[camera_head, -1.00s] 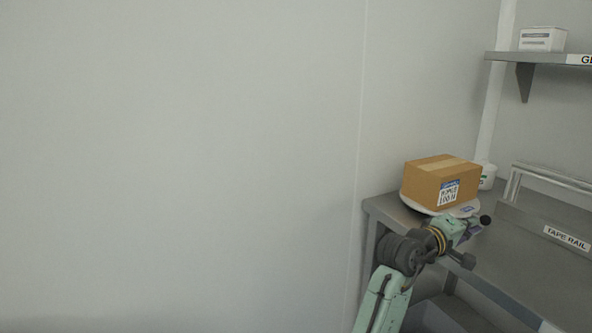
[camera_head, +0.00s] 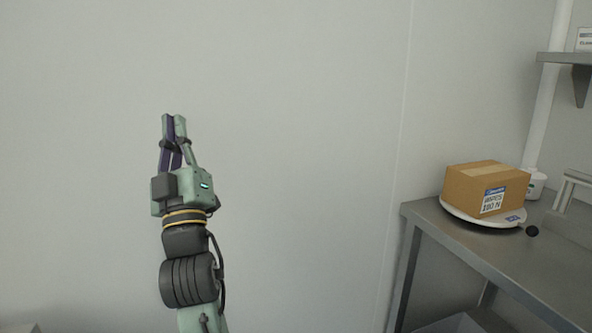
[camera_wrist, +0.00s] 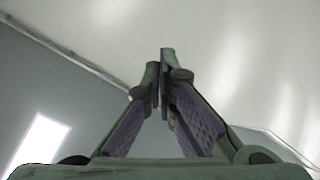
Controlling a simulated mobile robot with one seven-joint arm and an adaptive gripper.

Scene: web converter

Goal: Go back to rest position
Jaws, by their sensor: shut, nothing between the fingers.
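My gripper (camera_head: 174,118) points upward in front of the bare wall, left of the middle in the head view. Its fingers are shut with nothing between them. In the wrist view the fingertips (camera_wrist: 160,58) meet in the middle, against the pale ceiling and upper wall. My gripper is well to the left of the table and touches nothing.
A steel table (camera_head: 470,250) stands at the right. On it a brown cardboard box (camera_head: 484,189) with a "WIPES" label sits on a round pale plate (camera_head: 462,216). A white container (camera_head: 536,186) is behind it. A shelf (camera_head: 566,58) hangs at upper right. The wall area is clear.

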